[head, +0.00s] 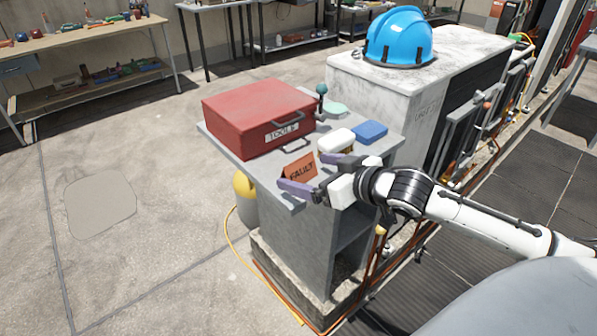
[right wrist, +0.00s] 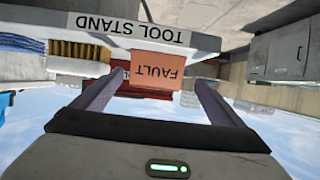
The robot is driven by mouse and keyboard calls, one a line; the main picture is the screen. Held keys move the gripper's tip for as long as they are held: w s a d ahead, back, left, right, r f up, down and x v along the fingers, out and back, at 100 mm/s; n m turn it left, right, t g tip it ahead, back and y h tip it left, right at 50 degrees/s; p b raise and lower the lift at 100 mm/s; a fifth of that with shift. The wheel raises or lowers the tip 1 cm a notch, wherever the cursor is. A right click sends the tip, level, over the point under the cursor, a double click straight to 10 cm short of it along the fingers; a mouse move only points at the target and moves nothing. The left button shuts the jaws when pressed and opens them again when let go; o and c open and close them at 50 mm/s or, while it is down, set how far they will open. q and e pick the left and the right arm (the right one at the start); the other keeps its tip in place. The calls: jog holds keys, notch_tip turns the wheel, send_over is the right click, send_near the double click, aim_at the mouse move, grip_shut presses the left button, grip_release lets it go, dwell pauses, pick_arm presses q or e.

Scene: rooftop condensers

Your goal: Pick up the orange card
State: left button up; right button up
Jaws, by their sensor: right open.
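The orange card (head: 299,169), marked FAULT, stands tilted near the front edge of the grey tool stand top (head: 243,162). My right gripper (head: 312,172) is open, with one purple finger in front of the card and one behind it in the head view. In the right wrist view the card (right wrist: 157,71) appears upside down between the two open fingers (right wrist: 155,95). The fingers look apart from the card's sides. My left gripper is not in view.
A grey condenser unit (head: 395,77) with a blue hard hat (head: 399,38) stands behind. A yellow cylinder (head: 243,187) stands beside the stand.

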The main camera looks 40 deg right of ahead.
aim_at(302, 170)
jog(key=x, duration=0.4)
jog(key=shift+d+f, duration=0.25)
jog(key=shift+d, duration=0.05)
jog(key=shift+w+a+f, duration=0.1)
jog(key=shift+w+f, duration=0.2)
jog(key=shift+w, duration=0.2)
jog(key=c, duration=1.1)
